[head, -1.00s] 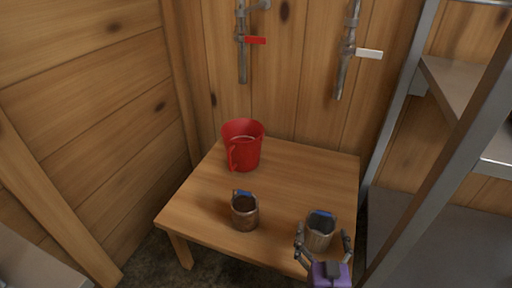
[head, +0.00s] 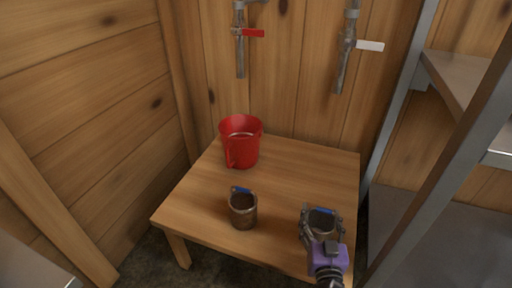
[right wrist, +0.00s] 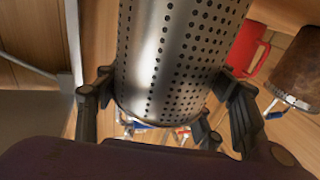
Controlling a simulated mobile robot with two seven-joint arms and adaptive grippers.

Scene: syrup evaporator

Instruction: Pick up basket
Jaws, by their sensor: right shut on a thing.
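The basket (head: 322,224), a grey metal cylinder with a blue piece at its rim, is upright at the right front of the wooden table. In the right wrist view the perforated basket (right wrist: 175,55) fills the middle. My right gripper (head: 322,217) comes from the front, with its fingers on both sides of the basket, shut on it. Whether the basket's bottom touches the table cannot be told. My left gripper is not in view.
A rusty brown cylinder (head: 243,212) with a blue piece stands left of the basket. A red pitcher (head: 241,143) stands at the back of the table (head: 290,165). Pipes with a red handle (head: 247,32) and a white handle (head: 369,45) hang above. A metal shelf (head: 455,75) is at the right.

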